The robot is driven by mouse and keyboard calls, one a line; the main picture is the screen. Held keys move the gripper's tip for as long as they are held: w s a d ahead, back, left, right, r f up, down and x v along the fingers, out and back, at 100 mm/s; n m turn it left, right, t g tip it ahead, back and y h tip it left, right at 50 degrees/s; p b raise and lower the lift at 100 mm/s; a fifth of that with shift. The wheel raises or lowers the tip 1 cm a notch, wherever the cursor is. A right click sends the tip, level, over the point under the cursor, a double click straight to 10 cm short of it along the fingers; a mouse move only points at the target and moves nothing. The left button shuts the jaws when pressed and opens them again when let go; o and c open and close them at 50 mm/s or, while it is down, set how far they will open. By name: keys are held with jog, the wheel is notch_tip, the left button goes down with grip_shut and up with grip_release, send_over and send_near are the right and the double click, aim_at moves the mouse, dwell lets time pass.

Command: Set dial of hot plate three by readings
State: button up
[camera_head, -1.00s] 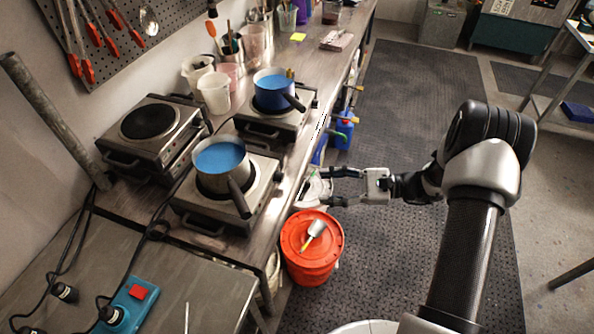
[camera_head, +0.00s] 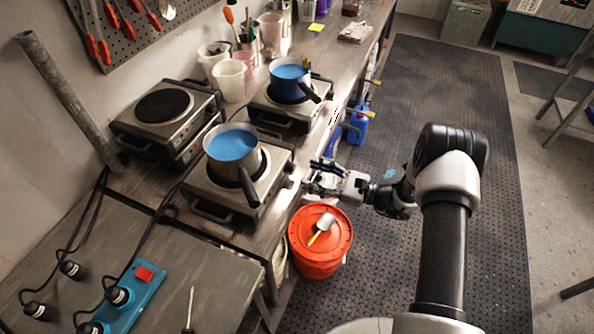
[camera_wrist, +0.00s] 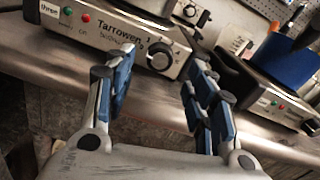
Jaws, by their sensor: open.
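The near hot plate (camera_head: 262,198) carries a steel pot (camera_head: 240,165) of blue liquid. In the wrist view its front panel (camera_wrist: 105,32) shows "Tarrowen", a red and a green lamp, and a small label (camera_wrist: 49,10) that seems to read "three". Its round dial (camera_wrist: 160,56) is at the panel's right end; I cannot read its setting. My gripper (camera_head: 318,178) is at the bench's front edge, before this hot plate. In the wrist view my gripper (camera_wrist: 160,74) is open and empty, its fingers either side of the dial in the picture, apparently short of it.
A second hot plate (camera_head: 270,108) holds a blue pot (camera_head: 291,88); a third (camera_head: 165,135) at the left is bare. An orange bucket (camera_head: 318,262) with a scoop (camera_head: 322,229) on its lid stands below my gripper. The floor mat (camera_head: 440,90) at the right is clear.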

aim_at(294, 169)
jog(key=x, duration=0.5)
jog(key=shift+w+a+b, duration=0.15)
jog(key=shift+a+b, duration=0.15)
jog(key=shift+a, duration=0.05)
jog(key=shift+c, duration=0.4)
jog(key=c, duration=1)
